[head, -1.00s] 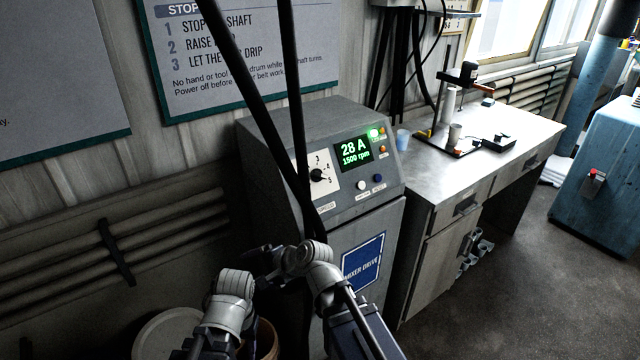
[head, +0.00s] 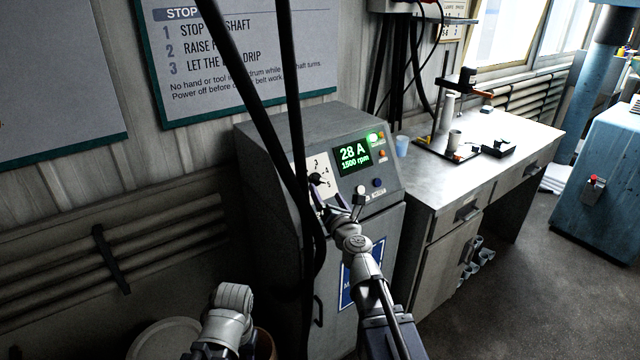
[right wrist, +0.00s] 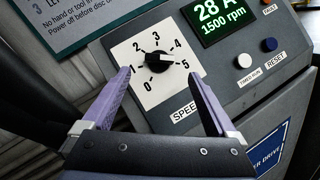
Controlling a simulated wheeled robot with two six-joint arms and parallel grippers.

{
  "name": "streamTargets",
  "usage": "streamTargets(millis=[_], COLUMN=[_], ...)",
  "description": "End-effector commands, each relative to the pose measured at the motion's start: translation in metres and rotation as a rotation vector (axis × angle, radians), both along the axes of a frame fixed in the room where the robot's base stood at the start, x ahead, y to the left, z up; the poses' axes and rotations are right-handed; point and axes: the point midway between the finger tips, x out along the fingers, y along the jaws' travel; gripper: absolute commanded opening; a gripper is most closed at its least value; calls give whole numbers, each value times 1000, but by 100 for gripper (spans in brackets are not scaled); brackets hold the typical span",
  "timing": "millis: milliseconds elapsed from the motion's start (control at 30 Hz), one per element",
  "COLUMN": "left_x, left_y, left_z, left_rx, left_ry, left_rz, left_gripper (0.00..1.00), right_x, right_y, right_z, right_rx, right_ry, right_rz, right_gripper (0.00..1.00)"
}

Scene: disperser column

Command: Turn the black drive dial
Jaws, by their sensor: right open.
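The black drive dial (right wrist: 160,62) sits on a white plate numbered 0 to 5, labelled SPEED, on the grey mixer drive cabinet. Its bar appears to lie toward the 4–5 side; the exact setting is hard to read. In the head view, the dial (head: 315,180) is partly crossed by dark cables. My right gripper (right wrist: 160,74) is open and empty, its purple fingers spread either side of the dial and apart from it. It also shows in the head view (head: 332,204), just below the dial. My left arm shows at the bottom, but its gripper is out of view.
A green display (head: 353,156) reads 28 A, 1500 rpm, right of the dial. White and blue buttons (right wrist: 270,45) sit below it. Dark cables (head: 298,120) hang before the cabinet (head: 265,135). A metal bench (head: 430,175) stands to the right.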

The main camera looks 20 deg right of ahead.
Motion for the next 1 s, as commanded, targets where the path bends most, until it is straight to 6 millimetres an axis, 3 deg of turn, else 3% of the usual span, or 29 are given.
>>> streamTargets(millis=[433,767,1000], left_x=[0,0,0], left_y=[0,0,0], left_z=[0,0,0], left_rx=[0,0,0], left_ry=[0,0,0], left_rz=[0,0,0], left_gripper=[50,50,50], right_x=[64,70,70], right_y=[1,1,1], right_z=[0,0,0], right_rx=[-3,-3,-3], right_ry=[0,0,0], right_rz=[1,1,1], right_gripper=[92,92,68])
